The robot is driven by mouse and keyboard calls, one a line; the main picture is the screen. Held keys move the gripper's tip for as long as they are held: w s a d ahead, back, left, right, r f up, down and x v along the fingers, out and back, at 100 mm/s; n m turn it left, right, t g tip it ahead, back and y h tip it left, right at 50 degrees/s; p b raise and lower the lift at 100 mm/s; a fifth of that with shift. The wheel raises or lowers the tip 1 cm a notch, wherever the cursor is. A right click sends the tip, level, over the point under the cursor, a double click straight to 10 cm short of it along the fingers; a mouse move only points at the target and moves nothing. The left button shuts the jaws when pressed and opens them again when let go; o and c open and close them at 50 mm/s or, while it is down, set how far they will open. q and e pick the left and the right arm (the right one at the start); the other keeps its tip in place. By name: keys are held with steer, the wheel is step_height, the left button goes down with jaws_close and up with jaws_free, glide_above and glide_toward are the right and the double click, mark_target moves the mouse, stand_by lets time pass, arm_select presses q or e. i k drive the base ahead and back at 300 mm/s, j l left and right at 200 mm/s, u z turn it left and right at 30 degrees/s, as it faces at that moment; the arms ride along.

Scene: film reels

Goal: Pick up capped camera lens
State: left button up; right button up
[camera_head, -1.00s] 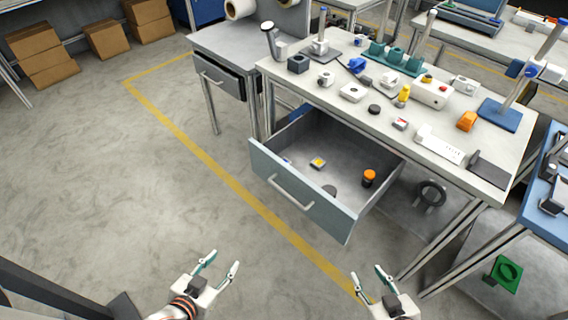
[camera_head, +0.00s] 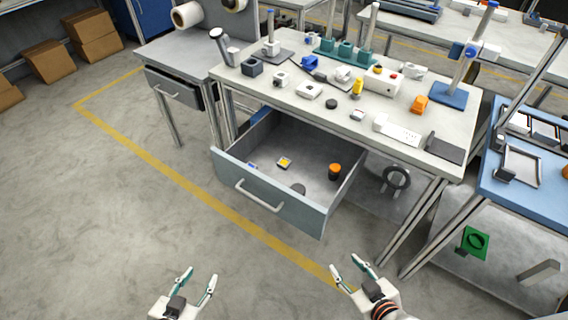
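No object is plainly marked as the capped camera lens. A dark cylinder with an orange top (camera_head: 334,172) stands upright in the open drawer (camera_head: 268,191), at its right side, and may be it. A small flat black disc (camera_head: 331,104) on the workbench is another dark round thing; I cannot tell if it is a lens or a cap. My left gripper (camera_head: 198,274) is open and empty over the floor, in front of the drawer. My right gripper (camera_head: 346,266) is open and empty over the floor, nearer the bench's right legs. Both are well apart from the drawer.
The workbench (camera_head: 290,118) above carries several small parts. A blue table (camera_head: 495,190) stands at the right. The floor in front is clear.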

mark_target(335, 170)
steer(key=u, duration=0.15)
steer(key=l+u, duration=0.25)
steer(key=l, duration=0.3)
steer(key=k+l+u, duration=0.15)
steer(key=l+u, duration=0.15)
steer(key=l, duration=0.25)
